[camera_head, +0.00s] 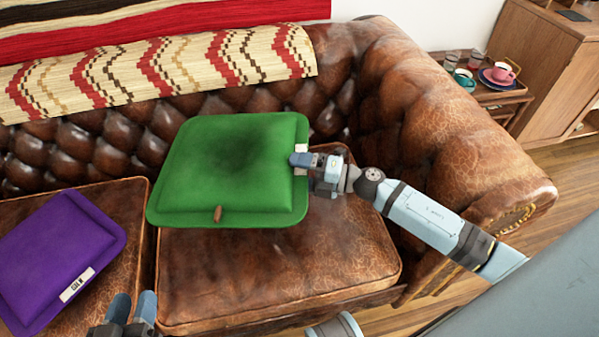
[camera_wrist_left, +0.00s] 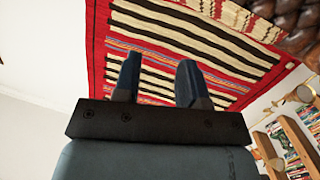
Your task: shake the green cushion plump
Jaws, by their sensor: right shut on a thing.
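The green cushion (camera_head: 240,160) is in the head view, held above the right seat of the brown leather sofa. A dark patch shows on its upper middle, and a small brown tab sticks out at its front edge. My right gripper (camera_head: 300,160) is shut on the cushion's right edge, by a white label. My left gripper (camera_head: 132,308) is at the bottom of the head view, apart from the green cushion. Its two fingers (camera_wrist_left: 157,80) stand apart in the left wrist view with nothing between them.
A purple cushion (camera_head: 58,258) with a white label lies on the left sofa seat. The sofa's right arm (camera_head: 450,150) rises beside my right arm. A small side table (camera_head: 490,92) with cups stands behind it. The right seat (camera_head: 280,270) is bare in front.

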